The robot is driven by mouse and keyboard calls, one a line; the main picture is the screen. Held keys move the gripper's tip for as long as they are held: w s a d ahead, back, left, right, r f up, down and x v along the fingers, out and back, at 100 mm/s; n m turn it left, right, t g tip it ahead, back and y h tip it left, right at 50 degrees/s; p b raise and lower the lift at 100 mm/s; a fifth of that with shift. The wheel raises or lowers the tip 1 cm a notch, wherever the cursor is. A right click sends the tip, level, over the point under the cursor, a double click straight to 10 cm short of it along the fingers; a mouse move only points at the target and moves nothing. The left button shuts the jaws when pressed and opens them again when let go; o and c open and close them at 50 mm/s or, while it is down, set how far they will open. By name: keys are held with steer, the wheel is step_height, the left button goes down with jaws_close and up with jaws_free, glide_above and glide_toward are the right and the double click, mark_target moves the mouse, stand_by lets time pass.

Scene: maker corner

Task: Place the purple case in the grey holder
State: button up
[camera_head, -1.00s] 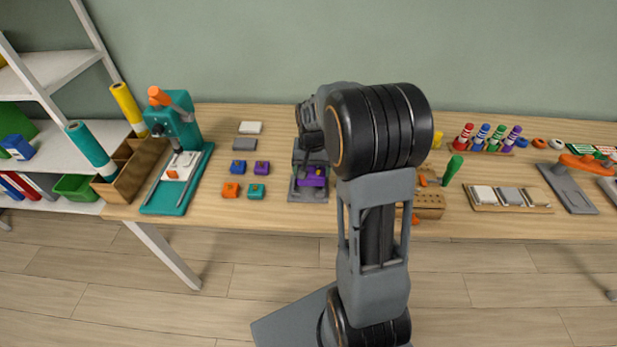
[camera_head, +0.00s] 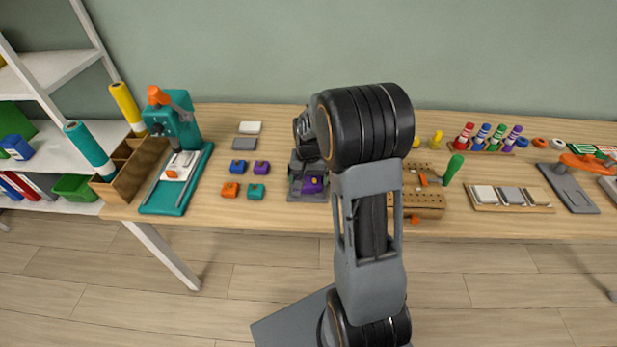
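A purple case (camera_head: 313,185) with a small yellow spot sits low at the grey holder (camera_head: 306,198), in the middle left of the table. My gripper (camera_head: 305,178) is right above and around it, pointing down. The gripper and wrist hide part of the case and most of the holder's back. I cannot tell whether the fingers touch the case or whether it is fully seated.
A teal press (camera_head: 177,160) stands farther left. A wooden pegboard (camera_head: 422,204) is on the right, partly behind my arm.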

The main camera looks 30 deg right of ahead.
mark_target(308, 179)
steer(key=shift+o, duration=0.4)
steer(key=shift+r, duration=0.25)
step_height(308, 179, up, 11)
steer(key=p, duration=0.1)
steer(key=s+a+r+n+t, duration=0.1)
steer(key=s+a+n, duration=0.2)
steer(key=s, duration=0.5)
steer(key=s+a+r+n+t, duration=0.1)
steer(key=s+a+n+t, duration=0.1)
steer(key=s+a, duration=0.4)
steer(key=shift+s+a+n, duration=0.3)
steer(key=shift+s+n, duration=0.1)
steer(key=shift+s, duration=0.6)
steer(key=shift+r, duration=0.1)
